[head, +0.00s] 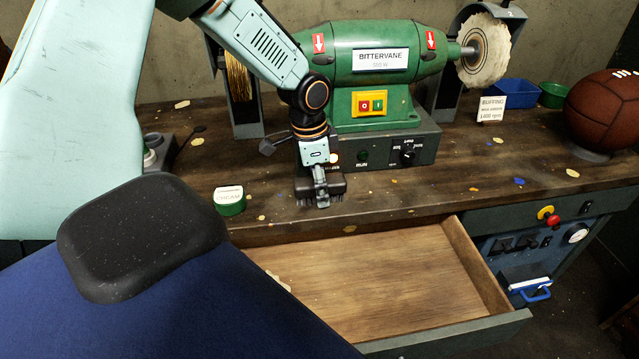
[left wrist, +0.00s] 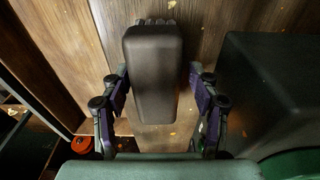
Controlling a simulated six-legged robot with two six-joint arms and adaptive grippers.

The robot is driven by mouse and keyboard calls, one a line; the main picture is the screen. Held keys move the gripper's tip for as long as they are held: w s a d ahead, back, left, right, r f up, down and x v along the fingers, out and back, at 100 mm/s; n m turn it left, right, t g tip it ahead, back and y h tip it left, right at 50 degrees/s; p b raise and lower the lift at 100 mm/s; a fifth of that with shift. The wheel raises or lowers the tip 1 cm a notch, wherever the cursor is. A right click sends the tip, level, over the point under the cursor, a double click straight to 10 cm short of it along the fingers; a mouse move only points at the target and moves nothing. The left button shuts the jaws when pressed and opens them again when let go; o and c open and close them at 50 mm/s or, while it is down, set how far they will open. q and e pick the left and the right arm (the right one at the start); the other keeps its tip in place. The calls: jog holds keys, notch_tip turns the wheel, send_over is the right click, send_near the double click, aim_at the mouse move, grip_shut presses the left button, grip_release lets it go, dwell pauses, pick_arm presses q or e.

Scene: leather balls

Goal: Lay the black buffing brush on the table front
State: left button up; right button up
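The black buffing brush (head: 333,186) is upright on the wooden tabletop near its front edge, bristles down, just behind the open drawer. Its bristles appear to touch the wood. In the left wrist view, the dark block of the brush (left wrist: 153,70) lies lengthwise between the fingers. My left gripper (head: 321,192) is directly above and around the brush. Its fingers (left wrist: 158,80) stand on both sides, with a narrow strip of wood showing at the right one; the left one is very close to the block. The table front (head: 285,232) is the bare wooden strip around it. My right gripper is not in view.
A green buffing machine (head: 345,95) stands behind the brush. A small green tin (head: 230,205) is to the left. An open, largely empty drawer (head: 400,290) juts out below. A brown leather ball (head: 605,108) is at the right. The table right of the brush is mostly clear.

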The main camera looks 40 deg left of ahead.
aim_at(312, 180)
pick_arm(q)
jog(key=shift+s+d+r, duration=0.1)
jog(key=shift+d+r, duration=0.05)
jog(key=shift+r, duration=0.1)
jog(key=shift+r, duration=0.35)
notch_tip(312, 180, up, 11)
jog(key=s+a+p, duration=0.1)
jog(key=p, duration=0.2)
jog(key=shift+r+p, duration=0.2)
jog(key=shift+p, duration=0.1)
